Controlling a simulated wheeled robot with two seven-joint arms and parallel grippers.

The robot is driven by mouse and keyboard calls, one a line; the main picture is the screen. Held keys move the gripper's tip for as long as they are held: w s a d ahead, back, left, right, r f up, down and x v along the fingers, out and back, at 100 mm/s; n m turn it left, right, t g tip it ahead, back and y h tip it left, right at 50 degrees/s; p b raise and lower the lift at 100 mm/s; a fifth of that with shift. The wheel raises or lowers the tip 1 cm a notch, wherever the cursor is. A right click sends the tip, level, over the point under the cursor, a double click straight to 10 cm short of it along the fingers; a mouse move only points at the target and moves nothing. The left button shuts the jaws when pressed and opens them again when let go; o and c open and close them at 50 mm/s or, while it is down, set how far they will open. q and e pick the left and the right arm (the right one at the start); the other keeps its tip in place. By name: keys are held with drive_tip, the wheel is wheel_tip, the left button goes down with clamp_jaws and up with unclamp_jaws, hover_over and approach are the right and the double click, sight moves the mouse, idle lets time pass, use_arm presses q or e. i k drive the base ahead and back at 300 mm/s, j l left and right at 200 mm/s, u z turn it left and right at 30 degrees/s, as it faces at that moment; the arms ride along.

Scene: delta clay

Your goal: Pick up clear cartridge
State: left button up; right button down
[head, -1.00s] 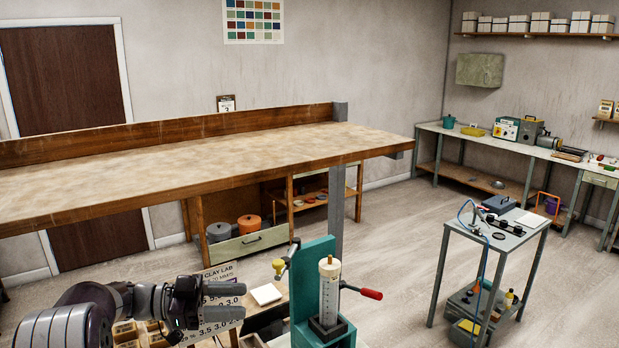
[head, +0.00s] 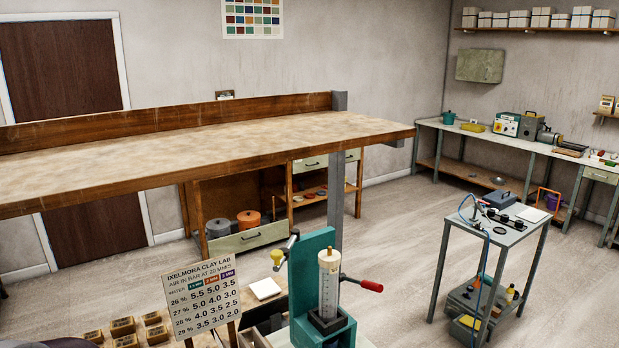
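A clear cartridge (head: 328,284) with graduation marks and a pale cap stands upright in a teal press stand (head: 310,263) at the bottom centre of the head view. Its lower end sits in a dark square holder. A lever with a red handle (head: 371,286) sticks out to the right of it, and a yellow knob (head: 277,256) is on the left. Neither gripper shows in the head view now. Only a dark sliver of what may be my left arm shows at the bottom left corner.
A sign with numbers (head: 202,300) stands left of the press, with several small blocks (head: 123,327) beside it. A white tile (head: 264,288) lies behind the press. A long workbench (head: 200,155) spans behind. A grey cart (head: 499,228) stands at right, with open floor between.

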sight(328, 279)
drive_tip(key=i+l+u, duration=0.15)
drive_tip(key=l+u, duration=0.2)
drive_tip(key=l, duration=0.15)
drive_tip(key=l+u, duration=0.35)
drive_tip(key=l, duration=0.2)
drive_tip(key=l+u, duration=0.4)
drive_tip(key=l, duration=0.15)
drive_tip(key=i, duration=0.05)
